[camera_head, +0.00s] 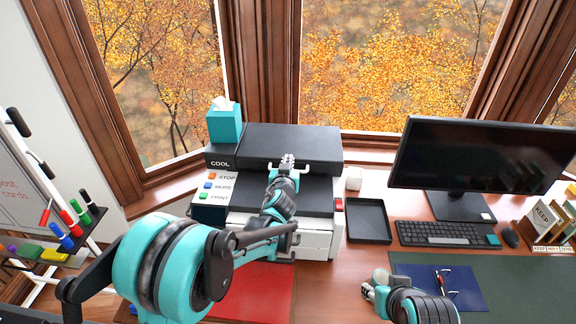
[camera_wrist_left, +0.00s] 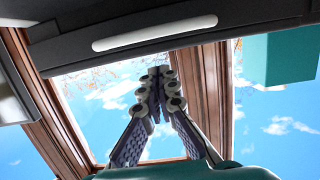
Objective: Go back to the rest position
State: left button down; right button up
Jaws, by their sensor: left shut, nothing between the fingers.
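My left arm comes in from the left of the head view and reaches over the printer (camera_head: 318,238). My left gripper (camera_head: 287,160) is shut and empty at the front of the printer's dark upper part (camera_head: 290,140), close to its white handle (camera_head: 318,168). In the left wrist view the two fingers (camera_wrist_left: 160,76) meet at their tips, with the white handle (camera_wrist_left: 155,32) above them in the picture. I cannot tell whether they touch it. My right gripper (camera_head: 374,287) is low in the head view over the desk; its finger gap is not clear.
A teal tissue box (camera_head: 225,126) stands on the printer's upper left. A black tray (camera_head: 368,221), monitor (camera_head: 478,157), keyboard (camera_head: 443,233) and mouse (camera_head: 510,236) are to the right. A blue folder (camera_head: 462,284) lies near my right gripper. A whiteboard stand with markers (camera_head: 62,236) is at left.

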pick_arm(q)
jog(key=s, duration=1)
jog(key=s+a+n+g+y+b, duration=0.15)
jog(key=s+a+g, duration=0.25)
jog(key=s+a, duration=0.75)
jog(key=s+f+g, duration=0.2)
jog(key=s+f, duration=0.1)
jog(key=s, duration=0.6)
jog(key=s+f+m+g+h+b, duration=0.1)
jog(key=s+f+g, duration=0.1)
jog(key=s, duration=0.7)
jog(key=shift+d+f+g, duration=0.3)
jog(key=shift+f+g, duration=0.1)
pick_arm(e)
jog(key=shift+f, duration=0.8)
pick_arm(q)
jog(key=shift+m, duration=0.25)
jog(key=shift+a+h, duration=0.25)
jog(key=shift+a, duration=0.1)
